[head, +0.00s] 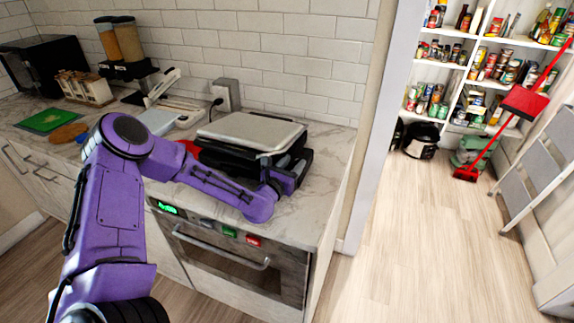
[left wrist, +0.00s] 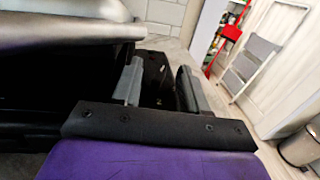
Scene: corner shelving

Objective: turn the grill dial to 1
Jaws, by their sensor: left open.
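The grill (head: 250,128), black with a silver-grey lid, sits shut on the marble counter. Its lid (left wrist: 65,28) and dark body fill the left of the left wrist view. My left gripper (head: 291,168) is at the grill's right front side, its arm crossing in front of the grill. In the left wrist view the gripper (left wrist: 160,70) is open, its two grey-black fingers apart with a dark part of the grill between and beyond them. I cannot make out the dial or its numbers; the arm and gripper cover much of the grill's front. My right gripper is not in view.
An oven (head: 235,262) with a handle and coloured controls is below the counter (head: 325,180). A wall outlet (head: 226,95) is behind. A green cutting board (head: 47,117) lies far left. A grey step ladder (head: 545,150) and red broom (head: 490,150) stand right; the floor between is clear.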

